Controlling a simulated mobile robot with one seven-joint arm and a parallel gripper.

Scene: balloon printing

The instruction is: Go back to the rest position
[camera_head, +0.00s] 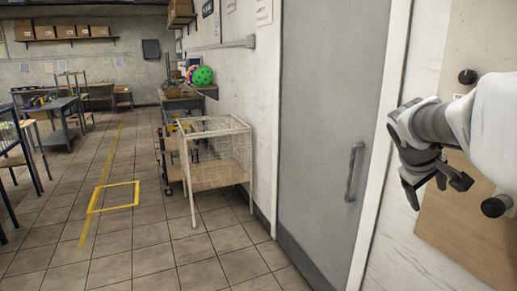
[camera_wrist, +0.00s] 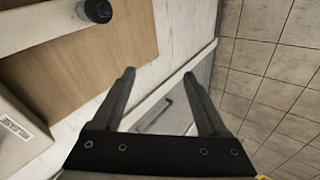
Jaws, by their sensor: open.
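My gripper (camera_head: 436,187) is on the right in the head view, at the end of my white and grey arm. It hangs in front of the white wall and the wooden panel, to the right of the grey door. In the wrist view my gripper (camera_wrist: 158,92) shows two dark fingers spread apart with nothing between them. The grey door (camera_wrist: 172,114) and its handle appear beyond the fingers there.
The grey door (camera_head: 325,120) is shut, with a handle (camera_head: 353,172). A wire cart (camera_head: 222,172) stands left of the door. Tiled floor (camera_head: 150,243) is clear. Tables and chairs stand far left.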

